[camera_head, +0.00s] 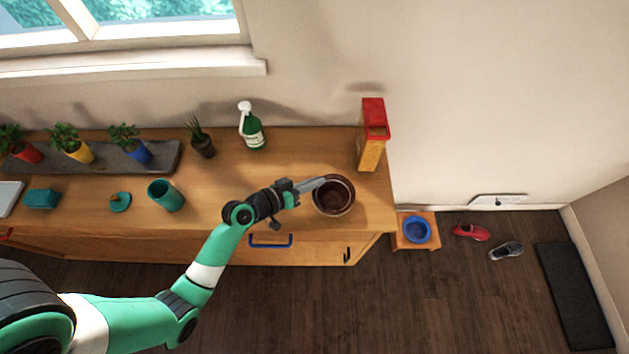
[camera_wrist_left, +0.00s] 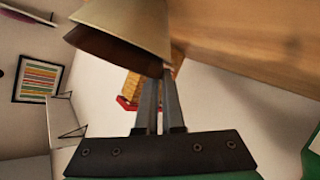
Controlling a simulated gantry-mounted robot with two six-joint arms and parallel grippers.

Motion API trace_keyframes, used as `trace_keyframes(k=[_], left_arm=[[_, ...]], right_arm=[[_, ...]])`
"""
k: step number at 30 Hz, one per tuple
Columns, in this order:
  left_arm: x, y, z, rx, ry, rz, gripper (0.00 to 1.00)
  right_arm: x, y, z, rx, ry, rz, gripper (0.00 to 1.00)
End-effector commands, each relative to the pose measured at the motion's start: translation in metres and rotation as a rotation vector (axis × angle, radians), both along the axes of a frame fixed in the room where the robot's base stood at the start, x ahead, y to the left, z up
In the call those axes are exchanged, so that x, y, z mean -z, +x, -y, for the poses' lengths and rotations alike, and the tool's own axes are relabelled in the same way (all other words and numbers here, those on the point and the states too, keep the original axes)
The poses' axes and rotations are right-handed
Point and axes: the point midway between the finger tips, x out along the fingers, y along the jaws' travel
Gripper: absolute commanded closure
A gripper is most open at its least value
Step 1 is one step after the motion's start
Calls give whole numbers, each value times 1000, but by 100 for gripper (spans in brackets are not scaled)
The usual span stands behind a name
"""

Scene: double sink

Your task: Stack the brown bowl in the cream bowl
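The brown bowl (camera_head: 335,199) sits inside the cream bowl (camera_head: 347,212) near the right end of the wooden counter, and only a thin edge of the cream bowl shows in the head view. In the left wrist view the cream bowl (camera_wrist_left: 140,22) shows its outer wall, with the brown bowl (camera_wrist_left: 112,51) standing out past its rim. My left gripper (camera_head: 322,181) reaches in from the left to the bowl's rim. Its fingers (camera_wrist_left: 162,76) are close together with a thin gap, at the brown bowl's edge. The exact contact is partly hidden. My right gripper is not in view.
A red and yellow box (camera_head: 372,135) stands behind the bowls. A green spray bottle (camera_head: 252,132), a small potted plant (camera_head: 202,141) and a teal cup (camera_head: 165,196) stand to the left. The counter's right edge is close to the bowls.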

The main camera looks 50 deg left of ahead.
Motion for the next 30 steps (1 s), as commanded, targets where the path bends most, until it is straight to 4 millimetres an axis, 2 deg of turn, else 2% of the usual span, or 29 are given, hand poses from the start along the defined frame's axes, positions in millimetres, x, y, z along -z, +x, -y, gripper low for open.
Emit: trace_keyframes(k=[5, 9, 11, 20, 24, 30], left_arm=[[8, 0, 0, 0, 0, 0, 100], [6, 0, 0, 0, 0, -1, 74], [6, 0, 0, 0, -1, -1, 64], [5, 0, 0, 1, -1, -2, 64], [-6, -3, 0, -1, -1, -1, 64], [-20, -47, -3, -6, -3, -2, 64]], right_arm=[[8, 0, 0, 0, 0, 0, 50], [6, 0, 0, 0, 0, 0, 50], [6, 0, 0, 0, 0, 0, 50], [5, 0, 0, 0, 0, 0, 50], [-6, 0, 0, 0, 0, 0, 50], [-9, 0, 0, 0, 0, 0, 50]])
